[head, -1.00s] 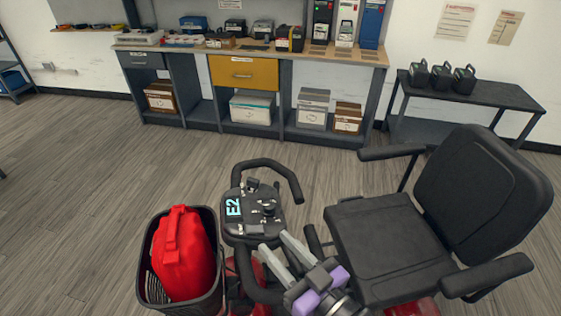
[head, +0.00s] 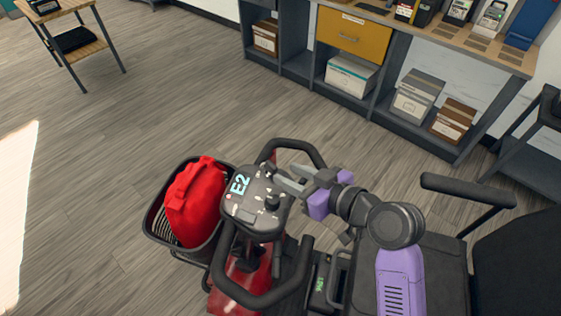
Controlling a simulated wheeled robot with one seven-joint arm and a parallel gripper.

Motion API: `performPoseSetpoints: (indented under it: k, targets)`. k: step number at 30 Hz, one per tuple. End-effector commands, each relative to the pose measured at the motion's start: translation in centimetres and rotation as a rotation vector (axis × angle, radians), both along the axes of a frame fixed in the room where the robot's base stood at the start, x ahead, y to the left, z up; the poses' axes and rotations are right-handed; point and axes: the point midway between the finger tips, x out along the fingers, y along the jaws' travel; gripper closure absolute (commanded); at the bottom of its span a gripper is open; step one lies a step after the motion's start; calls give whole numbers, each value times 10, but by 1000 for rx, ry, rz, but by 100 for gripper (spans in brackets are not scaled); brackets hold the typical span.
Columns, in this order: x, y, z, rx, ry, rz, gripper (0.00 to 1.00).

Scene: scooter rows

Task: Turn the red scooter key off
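The red scooter (head: 235,293) stands in front of me, with a dark control panel (head: 250,212) marked "E2" between its looped handlebars. Small light marks and a round black knob (head: 272,203) show on the panel. The key itself is too small to make out, and the fingers cover the panel's upper right edge. My gripper (head: 277,177) reaches in from the right, its two grey fingers apart, with the tips at or just above that edge. I cannot tell whether they touch anything. Nothing is seen held between them.
The black seat (head: 440,270) and armrest (head: 468,190) lie at the right, under and beside my arm. A workbench (head: 415,35) stands behind.

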Motion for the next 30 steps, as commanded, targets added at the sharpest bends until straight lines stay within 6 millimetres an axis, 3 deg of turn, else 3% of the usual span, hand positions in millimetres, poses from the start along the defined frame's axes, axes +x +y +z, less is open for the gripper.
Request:
performPoseSetpoints:
  k: [15, 27, 30]
  targets:
    - [42, 46, -25, -1, -3, -2, 64]
    - [47, 51, -29, -1, -3, -4, 64]
    - [47, 51, -29, -1, -3, -4, 83]
